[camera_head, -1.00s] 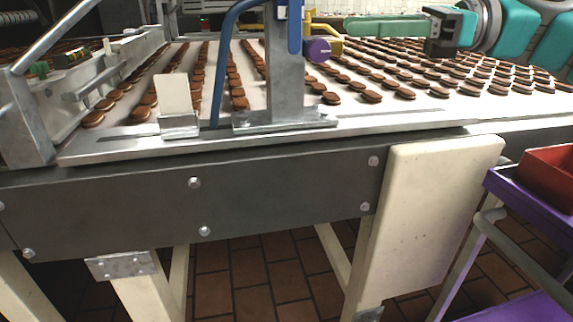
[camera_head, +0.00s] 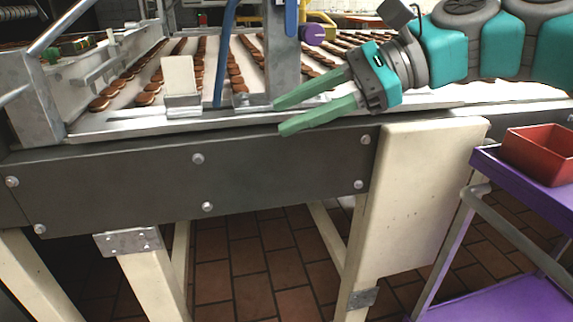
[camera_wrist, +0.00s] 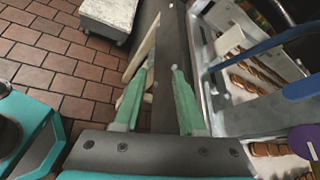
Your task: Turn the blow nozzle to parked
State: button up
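A blue bent tube (camera_head: 225,55) rises beside the grey upright post at the conveyor's near edge. A blue lever-like piece (camera_head: 291,17) hangs on the post, and a round purple knob (camera_head: 312,35) sits just right of it on a yellow fitting. I cannot tell for sure which part is the blow nozzle. The wrist view also shows the blue lever piece (camera_wrist: 303,86) and the purple knob (camera_wrist: 304,142) at right. My gripper (camera_head: 280,117) has green fingers, spread and empty, pointing left at the conveyor's front edge, below and apart from these parts. The wrist view shows its open fingers (camera_wrist: 161,75).
Rows of sandwich biscuits (camera_head: 236,72) lie on the belt behind the post. A small white plate (camera_head: 178,76) stands in a metal holder to the left. A purple cart (camera_head: 480,165) with a red bin (camera_head: 545,150) stands at right. The tiled floor in front is open.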

notch_tip(320, 180, down, 7)
jog(key=s+a+n+h, duration=0.1)
jog(key=s+n+h, duration=0.1)
jog(key=shift+s+a+r, duration=0.15)
jog(key=shift+r, duration=0.05)
dwell(0.4)
